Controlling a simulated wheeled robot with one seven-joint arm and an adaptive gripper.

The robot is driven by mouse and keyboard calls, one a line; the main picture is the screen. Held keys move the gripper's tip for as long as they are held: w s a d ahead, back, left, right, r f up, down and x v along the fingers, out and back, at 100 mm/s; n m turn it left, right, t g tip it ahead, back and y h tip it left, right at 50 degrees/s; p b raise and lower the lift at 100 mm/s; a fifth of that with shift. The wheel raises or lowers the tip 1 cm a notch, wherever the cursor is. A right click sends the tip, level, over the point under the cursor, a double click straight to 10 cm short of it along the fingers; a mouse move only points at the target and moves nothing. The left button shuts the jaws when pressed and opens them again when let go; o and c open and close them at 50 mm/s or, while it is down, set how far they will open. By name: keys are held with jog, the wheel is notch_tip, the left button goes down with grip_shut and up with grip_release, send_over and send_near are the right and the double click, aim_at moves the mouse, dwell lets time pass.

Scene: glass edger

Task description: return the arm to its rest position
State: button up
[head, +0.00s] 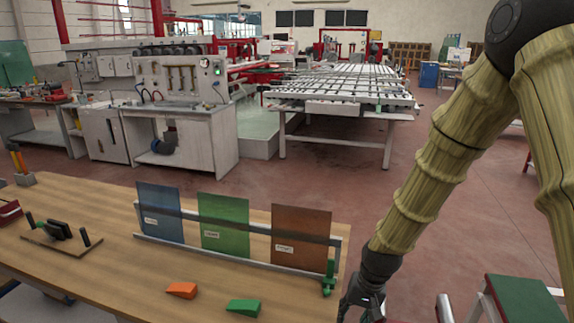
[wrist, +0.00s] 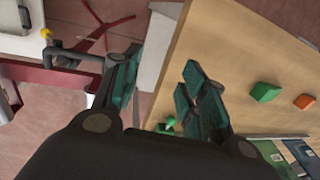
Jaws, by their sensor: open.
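My arm hangs down at the right of the head view, in a ribbed yellowish sleeve. My gripper (head: 362,308) is at the lower edge, beside the right end of the wooden table (head: 100,262). In the wrist view my gripper (wrist: 160,85) has its two fingers spread, with nothing between them. Below the fingers are the table's edge and the floor. The gripper is partly cut off in the head view.
A rack (head: 190,243) holds blue, green and brown panels on the table. An orange wedge (head: 182,290) and a green wedge (head: 243,306) lie in front. A green-topped stand (head: 522,300) is at the lower right. Open floor (head: 310,185) lies beyond the table.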

jog(key=s+d+f+h, duration=0.1)
jog(key=s+d+f, duration=0.2)
jog(key=s+f, duration=1.15)
jog(key=s+d+f+n, duration=0.1)
jog(key=s+f, duration=0.5)
jog(key=s, duration=0.2)
jog(key=s+d+f+n+h+b, duration=0.1)
jog(key=s+f, duration=0.5)
jog(key=s, duration=0.3)
jog(key=shift+s+d+n+g, duration=0.2)
jog(key=shift+d+n+g, duration=0.1)
jog(key=shift+d, duration=0.05)
